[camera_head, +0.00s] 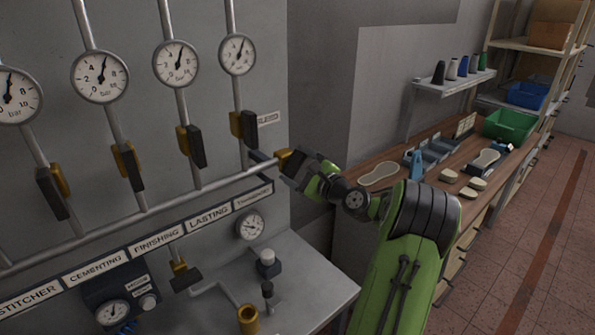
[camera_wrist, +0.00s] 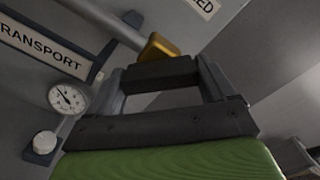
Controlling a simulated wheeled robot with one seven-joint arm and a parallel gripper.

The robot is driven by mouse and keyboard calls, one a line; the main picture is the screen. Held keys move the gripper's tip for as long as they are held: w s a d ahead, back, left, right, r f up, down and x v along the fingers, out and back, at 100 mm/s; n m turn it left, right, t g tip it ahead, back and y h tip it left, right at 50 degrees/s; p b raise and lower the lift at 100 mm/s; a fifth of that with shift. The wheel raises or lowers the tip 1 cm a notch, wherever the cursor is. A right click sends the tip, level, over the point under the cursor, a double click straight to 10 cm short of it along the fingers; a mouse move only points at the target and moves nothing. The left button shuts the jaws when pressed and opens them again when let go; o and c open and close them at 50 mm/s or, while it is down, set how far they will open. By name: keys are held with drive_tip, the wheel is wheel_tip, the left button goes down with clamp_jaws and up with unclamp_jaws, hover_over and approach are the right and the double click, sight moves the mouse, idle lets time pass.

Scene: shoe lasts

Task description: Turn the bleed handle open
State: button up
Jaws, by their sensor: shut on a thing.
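The bleed valve is a brass body (camera_head: 283,158) at the right end of the long horizontal pipe, below a "BLEED" label (camera_head: 268,118). Its dark handle (camera_wrist: 160,74) lies across between my two fingers in the wrist view, just below the brass body. My gripper (camera_head: 303,168) is shut on this handle, with one finger at each end of it. In the head view my fingers and hand largely hide the handle, so its angle is hard to tell there.
Several gauges with dark-handled brass valves, such as one valve (camera_head: 243,128), stand left on the wall. A labelled strip (camera_head: 155,240) runs below the pipe. A small gauge (camera_head: 250,225) and metal bench (camera_head: 305,290) are below; a wooden workbench (camera_head: 405,160) is at right.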

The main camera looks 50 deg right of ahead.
drive_tip(key=n+b, duration=0.1)
drive_tip(key=n, duration=0.1)
drive_tip(key=n+b, duration=0.1)
drive_tip(key=n, duration=0.1)
drive_tip(key=shift+f+n+b, duration=0.2)
drive_tip(key=shift+n+b, duration=0.15)
drive_tip(key=shift+n, duration=0.05)
drive_tip(key=shift+r+n+b, duration=0.15)
drive_tip(key=shift+n+b, duration=1.15)
drive_tip(key=shift+n, duration=0.6)
drive_tip(key=shift+d, duration=0.1)
drive_tip(key=shift+c, duration=0.3)
drive_tip(key=shift+r, duration=0.1)
drive_tip(key=o, duration=0.9)
drive_tip(key=s, duration=0.5)
drive_tip(key=s+a+b, duration=0.1)
drive_tip(key=s, duration=0.9)
drive_tip(key=shift+s+a, duration=0.4)
